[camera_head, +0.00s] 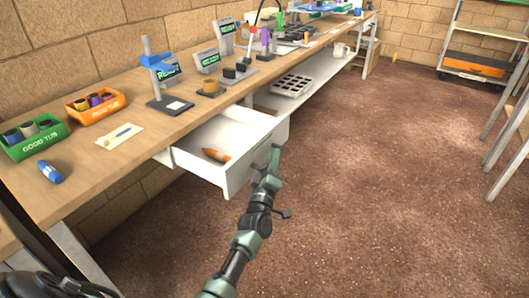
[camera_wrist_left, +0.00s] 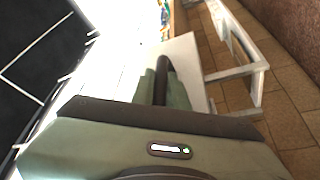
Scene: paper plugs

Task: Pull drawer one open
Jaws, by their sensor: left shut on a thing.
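The white drawer (camera_head: 228,178) under the workbench stands pulled out, with its inside showing in the head view. An orange tool-like thing (camera_head: 216,155) lies in it. My left gripper (camera_head: 273,160) is at the right part of the drawer's front. In the left wrist view its green fingers (camera_wrist_left: 162,88) are shut on a dark bar (camera_wrist_left: 162,72), which looks like the drawer's handle, against a white surface. The handle is hidden in the head view. My right gripper is not in view.
The wooden workbench (camera_head: 75,158) carries a green tub (camera_head: 35,145), an orange tub (camera_head: 97,108), a blue marker-like thing (camera_head: 50,172) and a black stand with a blue clamp (camera_head: 165,103). A white tray with holes (camera_head: 291,86) sits on the lower shelf.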

